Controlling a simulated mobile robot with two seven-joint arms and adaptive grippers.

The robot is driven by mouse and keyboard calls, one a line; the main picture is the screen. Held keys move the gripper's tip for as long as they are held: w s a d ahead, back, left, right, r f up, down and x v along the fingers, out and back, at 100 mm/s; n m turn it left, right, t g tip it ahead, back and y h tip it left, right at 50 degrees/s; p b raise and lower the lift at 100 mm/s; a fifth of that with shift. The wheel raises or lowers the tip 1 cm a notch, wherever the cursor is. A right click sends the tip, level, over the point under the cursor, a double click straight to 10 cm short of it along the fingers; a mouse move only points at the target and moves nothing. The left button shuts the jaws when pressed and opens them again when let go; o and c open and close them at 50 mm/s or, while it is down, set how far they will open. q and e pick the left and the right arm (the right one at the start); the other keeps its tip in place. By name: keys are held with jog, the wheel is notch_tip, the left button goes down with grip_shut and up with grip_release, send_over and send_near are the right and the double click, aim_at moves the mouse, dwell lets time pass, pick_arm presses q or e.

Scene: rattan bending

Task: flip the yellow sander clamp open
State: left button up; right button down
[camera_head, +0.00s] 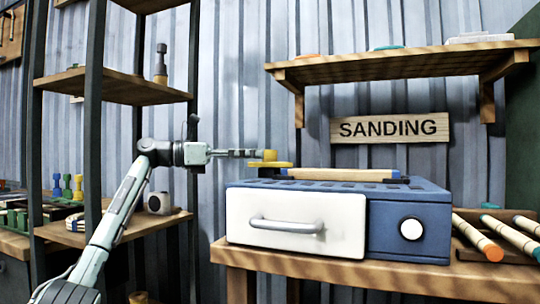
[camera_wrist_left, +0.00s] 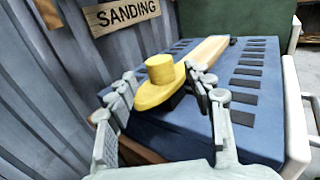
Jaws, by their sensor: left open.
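The yellow sander clamp (camera_head: 270,155) sits at the left end of the blue sander (camera_head: 410,222). It has a round knob on a flat plate. In the wrist view the clamp (camera_wrist_left: 160,70) lies flat, its plate over the end of a light wooden strip (camera_wrist_left: 208,50) on the sander's top. My left gripper (camera_head: 257,153) is at the clamp's left side in the head view. In the wrist view its open fingers (camera_wrist_left: 163,88) stand on either side of the clamp. Whether they touch it I cannot tell. My right gripper is out of view.
The sander stands on a wooden bench (camera_head: 330,267). Wooden rods (camera_head: 482,240) lie at its right. A wall shelf (camera_head: 400,63) hangs above, with a SANDING sign (camera_head: 388,128) beneath. A dark-posted shelf rack (camera_head: 110,85) stands beside my left arm.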

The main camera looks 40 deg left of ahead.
aim_at(270, 154)
pick_arm(q)
jog(key=x, duration=0.5)
jog(key=shift+w+d+p, duration=0.15)
jog(key=shift+p, duration=0.2)
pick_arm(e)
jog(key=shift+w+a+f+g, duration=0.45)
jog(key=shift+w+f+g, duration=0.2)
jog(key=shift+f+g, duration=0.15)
pick_arm(q)
jog(key=c, duration=1.2)
